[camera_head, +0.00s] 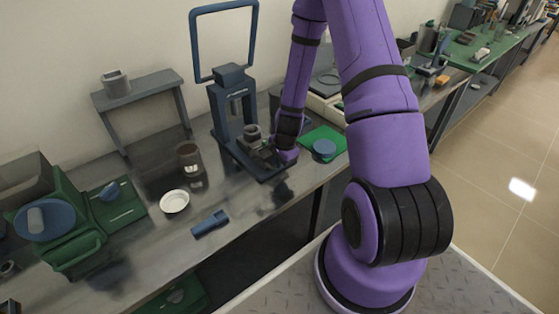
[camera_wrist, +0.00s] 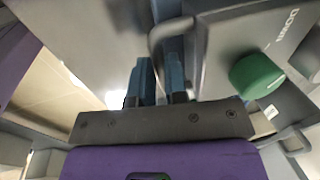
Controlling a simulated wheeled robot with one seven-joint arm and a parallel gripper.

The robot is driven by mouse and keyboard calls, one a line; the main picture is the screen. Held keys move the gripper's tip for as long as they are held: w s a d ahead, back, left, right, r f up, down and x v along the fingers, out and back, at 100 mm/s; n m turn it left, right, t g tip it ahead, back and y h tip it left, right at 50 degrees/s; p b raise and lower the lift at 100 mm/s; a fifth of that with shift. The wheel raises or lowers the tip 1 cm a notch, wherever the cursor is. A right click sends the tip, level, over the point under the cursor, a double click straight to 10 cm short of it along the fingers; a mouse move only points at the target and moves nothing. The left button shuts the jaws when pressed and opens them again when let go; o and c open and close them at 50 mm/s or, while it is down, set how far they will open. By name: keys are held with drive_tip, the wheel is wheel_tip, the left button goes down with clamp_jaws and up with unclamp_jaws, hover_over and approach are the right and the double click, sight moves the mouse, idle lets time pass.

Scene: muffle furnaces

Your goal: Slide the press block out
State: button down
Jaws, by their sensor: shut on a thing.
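The dark blue press (camera_head: 230,106) stands on the bench, with a tall lever frame rising above it. A grey ring-shaped piece (camera_head: 252,132), which looks like the press block, sits low at the front of the press. My gripper (camera_head: 268,150) reaches in from the right, low at the press base, and is partly hidden by my own wrist.
A brown jar (camera_head: 189,156), a white dish (camera_head: 174,201) and a small blue tool (camera_head: 210,223) lie left of the press. A green mat (camera_head: 335,136) with a blue round piece (camera_head: 324,148) lies to the right. A green knob (camera_wrist: 257,76) shows in the wrist view.

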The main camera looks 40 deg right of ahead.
drive_tip(key=shift+s+f, duration=0.1)
drive_tip(key=shift+s, duration=0.1)
drive_tip(key=c, duration=1.1)
unclamp_jaws()
drive_tip(key=shift+s, duration=0.1)
drive_tip(key=shift+c, duration=0.2)
drive_tip(key=shift+r, duration=0.75)
drive_tip(key=v, duration=0.9)
drive_tip(key=shift+r, duration=0.2)
drive_tip(key=shift+r, duration=0.1)
